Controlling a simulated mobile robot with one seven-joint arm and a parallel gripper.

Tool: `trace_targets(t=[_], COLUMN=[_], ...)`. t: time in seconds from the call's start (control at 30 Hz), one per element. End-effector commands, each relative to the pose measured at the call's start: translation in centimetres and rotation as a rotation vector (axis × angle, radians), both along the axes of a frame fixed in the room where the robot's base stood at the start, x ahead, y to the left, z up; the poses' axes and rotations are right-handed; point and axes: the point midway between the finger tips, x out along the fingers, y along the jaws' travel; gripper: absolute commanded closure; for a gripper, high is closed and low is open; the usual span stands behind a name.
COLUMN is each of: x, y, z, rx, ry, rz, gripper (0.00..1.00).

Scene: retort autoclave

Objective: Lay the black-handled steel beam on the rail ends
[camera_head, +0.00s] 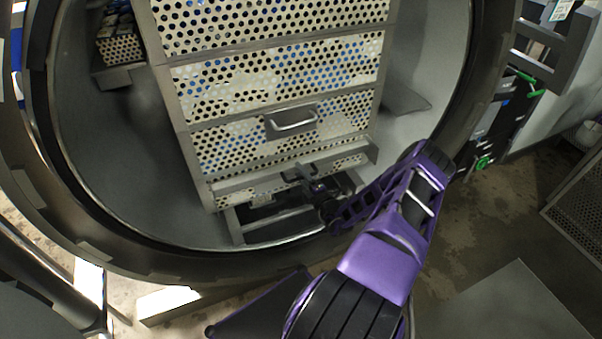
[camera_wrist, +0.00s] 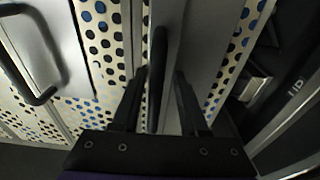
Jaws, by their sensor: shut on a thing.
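The steel beam (camera_head: 244,185) lies crosswise before the foot of the perforated basket stack, inside the round vessel mouth. In the wrist view the beam (camera_wrist: 203,45) is a grey strip running away from me. Its black handle (camera_wrist: 157,62) stands between my fingers. My gripper (camera_head: 300,173) is shut on this handle, near the middle of the beam; it fills the bottom of the wrist view (camera_wrist: 160,95). The rail end (camera_head: 235,226) shows below the beam at the left. My gripper and arm hide the right rail end. I cannot tell whether the beam touches the rails.
The perforated basket stack (camera_head: 265,75) with a bar handle (camera_head: 291,121) rises right behind the beam. The dark vessel rim (camera_head: 160,262) curves around my arm. A grey bracket (camera_head: 555,45) is at the upper right. Open wet floor (camera_head: 480,230) lies at the right.

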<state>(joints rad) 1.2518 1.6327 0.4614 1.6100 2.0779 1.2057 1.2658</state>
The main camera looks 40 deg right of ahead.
Motion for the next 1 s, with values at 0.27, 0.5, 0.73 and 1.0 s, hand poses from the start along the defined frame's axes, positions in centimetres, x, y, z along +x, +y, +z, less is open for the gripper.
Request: trace_targets(t=[0.27,0.5,0.73,1.0], x=[0.1,0.1,0.1,0.1], y=[0.0,-0.1,-0.1,-0.1], z=[-1.6,-3.0,-4.3,-5.9], rx=[-0.003,-0.003,-0.003,-0.002], ry=[-0.008,-0.008,-0.009,-0.008], rz=[0.0,0.0,-0.001,0.0], gripper=[1.0,1.0,1.0,1.0])
